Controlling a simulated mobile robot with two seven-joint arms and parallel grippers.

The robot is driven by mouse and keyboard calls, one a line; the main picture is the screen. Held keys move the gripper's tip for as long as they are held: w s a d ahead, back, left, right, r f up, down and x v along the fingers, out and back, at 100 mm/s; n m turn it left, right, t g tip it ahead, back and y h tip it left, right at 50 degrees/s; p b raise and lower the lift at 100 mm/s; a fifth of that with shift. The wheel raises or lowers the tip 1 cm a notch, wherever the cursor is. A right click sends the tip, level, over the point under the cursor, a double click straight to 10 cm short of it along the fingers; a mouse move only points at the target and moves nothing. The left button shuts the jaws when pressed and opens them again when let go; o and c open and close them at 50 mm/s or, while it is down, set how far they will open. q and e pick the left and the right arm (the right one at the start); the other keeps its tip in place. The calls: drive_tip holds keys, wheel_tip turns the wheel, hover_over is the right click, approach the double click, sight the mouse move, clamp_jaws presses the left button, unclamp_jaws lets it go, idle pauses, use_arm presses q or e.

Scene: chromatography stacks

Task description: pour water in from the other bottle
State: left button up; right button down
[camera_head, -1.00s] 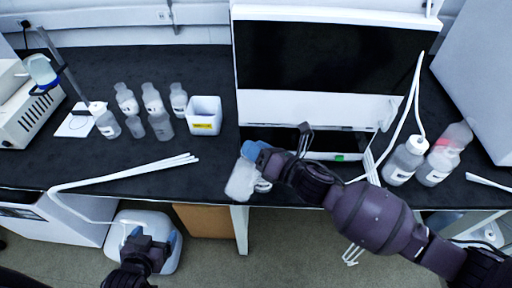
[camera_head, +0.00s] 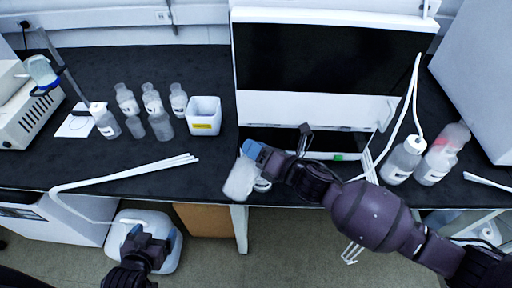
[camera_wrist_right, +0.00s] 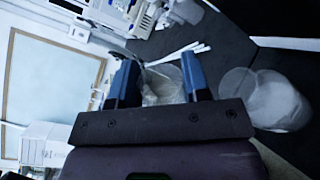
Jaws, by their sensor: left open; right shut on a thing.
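My right gripper (camera_head: 256,155) is shut on a translucent white bottle (camera_head: 238,180), held tilted near the front edge of the bench. In the right wrist view this bottle (camera_wrist_right: 163,86) lies between the blue fingers. A second clear, round-ended vessel (camera_wrist_right: 262,98) shows right of the fingers there; a pale rim (camera_head: 262,185) beside the held bottle in the head view may be part of it. I cannot tell whether they touch or whether water flows.
Several labelled bottles (camera_head: 152,100) and a white tub (camera_head: 204,115) stand at the back left. White tubes (camera_head: 125,175) lie along the front left. A white instrument (camera_head: 330,105) stands behind my right gripper. Bottles (camera_head: 404,160) with tubing stand to its right.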

drive_tip(key=shift+r, duration=0.1)
drive_tip(key=shift+r+m+p, duration=0.1)
drive_tip(key=shift+m+p, duration=0.25)
drive_tip(key=shift+m, duration=0.15)
drive_tip(key=shift+w, duration=0.1)
drive_tip(key=shift+d+m, duration=0.1)
drive_tip(key=shift+m, duration=0.5)
drive_tip(key=shift+p, duration=0.35)
